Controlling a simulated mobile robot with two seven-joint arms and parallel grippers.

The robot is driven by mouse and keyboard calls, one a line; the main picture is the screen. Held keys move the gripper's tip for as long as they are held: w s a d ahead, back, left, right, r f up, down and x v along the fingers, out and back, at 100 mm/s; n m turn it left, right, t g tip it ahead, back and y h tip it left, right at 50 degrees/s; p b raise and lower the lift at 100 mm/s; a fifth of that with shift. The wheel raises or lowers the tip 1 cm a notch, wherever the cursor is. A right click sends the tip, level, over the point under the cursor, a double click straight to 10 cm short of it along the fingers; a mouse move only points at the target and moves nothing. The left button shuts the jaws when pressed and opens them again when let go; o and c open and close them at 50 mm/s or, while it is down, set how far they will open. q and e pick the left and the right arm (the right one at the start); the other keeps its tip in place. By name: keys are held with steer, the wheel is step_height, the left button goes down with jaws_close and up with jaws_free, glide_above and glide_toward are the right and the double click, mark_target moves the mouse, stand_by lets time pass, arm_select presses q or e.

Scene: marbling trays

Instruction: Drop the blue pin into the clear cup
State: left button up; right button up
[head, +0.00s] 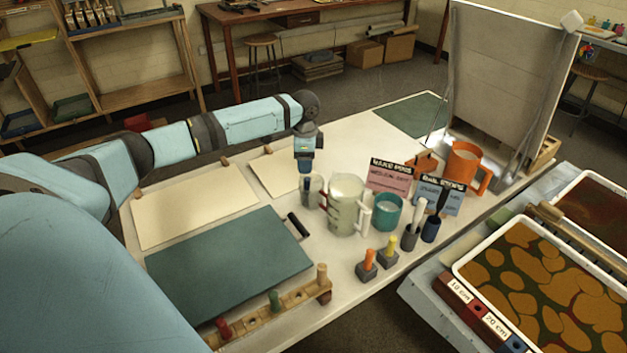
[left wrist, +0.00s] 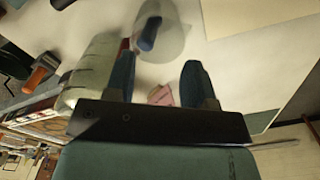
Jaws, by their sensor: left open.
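The clear cup (head: 312,192) stands on the white table, left of a large marbled jug (head: 347,212). My left gripper (head: 305,166) points down just above the cup. In the left wrist view the gripper (left wrist: 157,68) is open, with nothing between its fingers. The blue pin (left wrist: 149,34) shows there within the outline of the clear cup (left wrist: 172,42), apart from the fingers. I cannot tell whether it rests on the cup's bottom. In the head view the pin is not clearly visible. My right gripper is not in view.
A teal cup (head: 387,212), an orange mug (head: 463,165) and two signs stand right of the jug. Orange (head: 367,262) and yellow (head: 390,248) pins stand in grey blocks in front. A wooden rack (head: 258,313) with several pegs lies at the front edge. Flat sheets lie left.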

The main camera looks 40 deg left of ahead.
arm_select(q)
step_height(320, 180, up, 13)
steer(key=shift+p, duration=0.45)
steer(key=shift+f, duration=0.15)
